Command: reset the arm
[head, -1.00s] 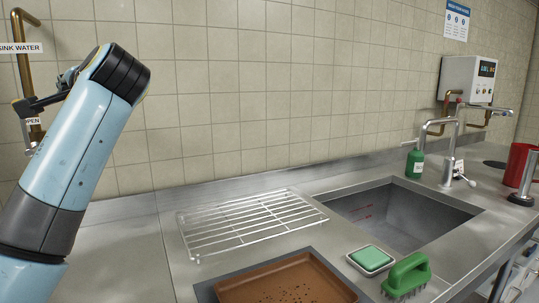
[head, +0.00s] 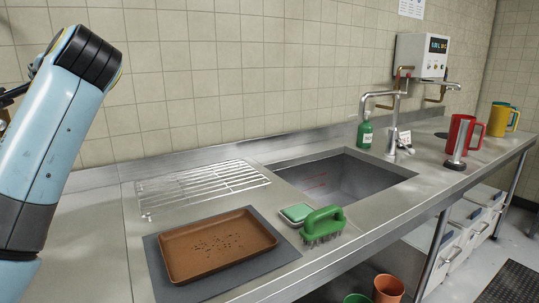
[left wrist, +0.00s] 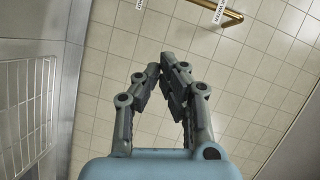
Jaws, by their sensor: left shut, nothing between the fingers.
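My left gripper (left wrist: 160,72) shows in the left wrist view with its two fingers brought together at the tips and nothing between them. Tiled wall lies behind it. In the head view my blue left arm rises along the left edge, and its gripper is cut off or hidden there. My right gripper is in neither view.
A brown tray (head: 190,262) with dark crumbs lies on a grey mat (head: 215,289). A wire rack (head: 195,186), a sponge in a dish (head: 297,213) and a green brush (head: 322,225) lie around the sink (head: 350,178). A green bottle (head: 365,134) and red jug (head: 462,134) stand behind.

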